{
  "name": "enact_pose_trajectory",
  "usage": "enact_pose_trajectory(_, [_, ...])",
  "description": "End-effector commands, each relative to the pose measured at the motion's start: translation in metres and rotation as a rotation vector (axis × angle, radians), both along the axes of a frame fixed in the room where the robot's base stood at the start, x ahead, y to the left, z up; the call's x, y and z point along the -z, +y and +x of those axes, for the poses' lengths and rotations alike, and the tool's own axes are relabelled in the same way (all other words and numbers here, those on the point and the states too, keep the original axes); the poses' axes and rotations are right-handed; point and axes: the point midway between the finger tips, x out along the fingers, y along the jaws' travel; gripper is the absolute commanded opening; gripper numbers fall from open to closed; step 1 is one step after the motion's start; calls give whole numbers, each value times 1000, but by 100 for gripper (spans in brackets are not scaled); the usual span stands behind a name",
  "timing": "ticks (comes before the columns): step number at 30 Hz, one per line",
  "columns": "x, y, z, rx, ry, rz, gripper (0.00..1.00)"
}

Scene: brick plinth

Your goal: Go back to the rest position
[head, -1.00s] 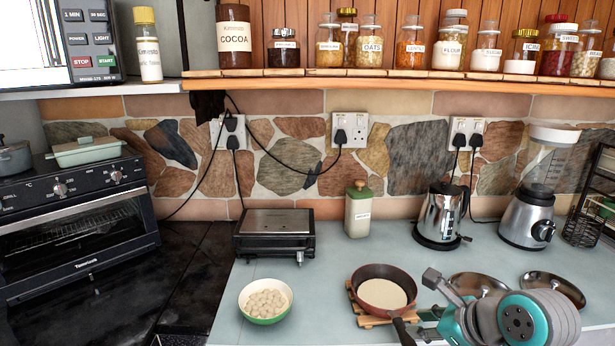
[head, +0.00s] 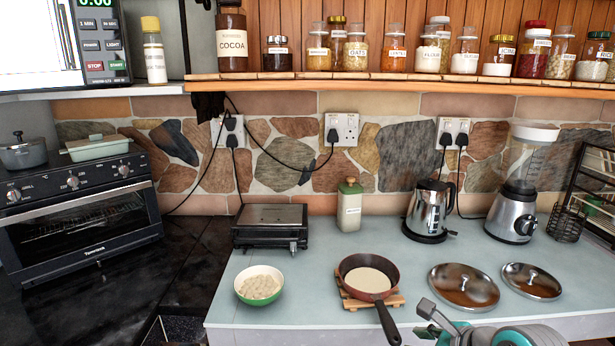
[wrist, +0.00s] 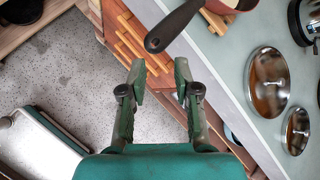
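My gripper (wrist: 160,80) is open and empty in the wrist view, its two fingers apart with nothing between them. It points down beyond the counter's front edge, over wooden slats and the speckled floor. In the head view only part of my arm and gripper shows at the bottom right, low in front of the counter. The red-brown pan (head: 368,274) stands on a wooden trivet (head: 352,303), its dark handle (head: 388,325) reaching over the front edge. That handle (wrist: 172,26) also shows just above my fingertips in the wrist view, apart from them.
Two metal lids (head: 463,287) (head: 531,282) lie on the counter right of the pan. A bowl of pale pieces (head: 259,285) stands left of it. A kettle (head: 429,212) and blender (head: 514,210) stand behind. Bare floor (wrist: 70,70) shows at left in the wrist view.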

Motion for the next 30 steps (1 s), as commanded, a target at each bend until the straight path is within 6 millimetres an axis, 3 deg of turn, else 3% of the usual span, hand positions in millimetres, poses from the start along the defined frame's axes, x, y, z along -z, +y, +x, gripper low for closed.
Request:
enact_pose_trajectory(8, [43,9,-11,-60,-75,-78,31])
enact_pose_trajectory(14, [89,18,-33,-131,-168,-202,31])
enact_pose_trajectory(21, [141,25,-73,-222,-279,-406,31])
enact_pose_trajectory(30, [186,28,-139,-352,-391,-715,31])
